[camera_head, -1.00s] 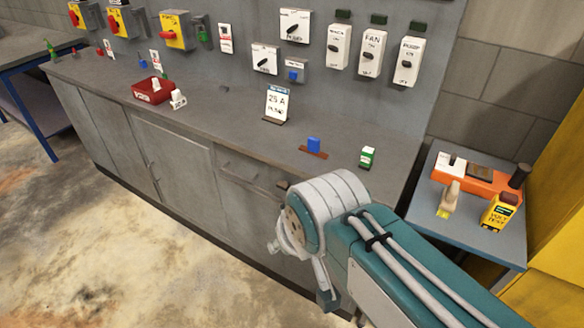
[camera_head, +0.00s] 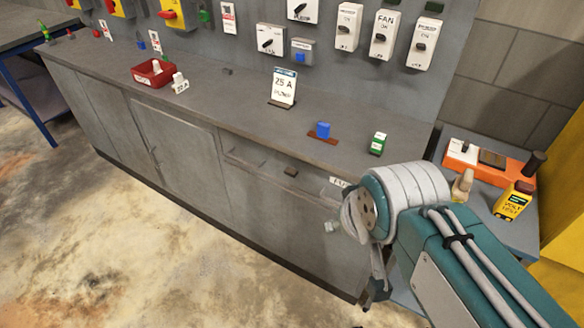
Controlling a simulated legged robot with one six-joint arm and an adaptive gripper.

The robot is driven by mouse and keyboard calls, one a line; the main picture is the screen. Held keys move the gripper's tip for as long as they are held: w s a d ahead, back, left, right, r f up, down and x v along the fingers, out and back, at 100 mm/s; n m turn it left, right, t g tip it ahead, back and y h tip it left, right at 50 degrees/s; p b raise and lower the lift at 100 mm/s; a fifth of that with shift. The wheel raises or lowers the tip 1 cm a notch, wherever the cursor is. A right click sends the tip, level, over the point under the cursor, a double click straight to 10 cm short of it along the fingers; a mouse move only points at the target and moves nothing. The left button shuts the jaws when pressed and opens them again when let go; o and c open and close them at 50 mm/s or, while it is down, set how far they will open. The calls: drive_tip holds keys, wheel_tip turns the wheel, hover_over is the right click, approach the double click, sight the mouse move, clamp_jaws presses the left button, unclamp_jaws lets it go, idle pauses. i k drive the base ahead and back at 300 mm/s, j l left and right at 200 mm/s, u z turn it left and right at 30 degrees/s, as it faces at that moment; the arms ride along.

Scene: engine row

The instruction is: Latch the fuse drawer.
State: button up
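The fuse drawer appears to be the narrow grey front (camera_head: 262,172) under the counter, left of my arm, though no readable label confirms this. A white label (camera_head: 340,182) shows just left of my wrist, partly covered. My gripper (camera_head: 376,288) is low in front of the cabinet's right end, right of and below the drawer. My wrist hides most of it, so its opening does not show.
A side table (camera_head: 495,228) with a yellow tester (camera_head: 513,201) is close right. The floor left is clear.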

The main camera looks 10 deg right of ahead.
sight(292, 173)
drive_tip(key=k+j+z, duration=0.1)
drive_tip(key=j+z, duration=0.15)
drive_tip(key=z, duration=0.15)
drive_tip(key=k+j+z, duration=0.15)
drive_tip(key=z, duration=0.2)
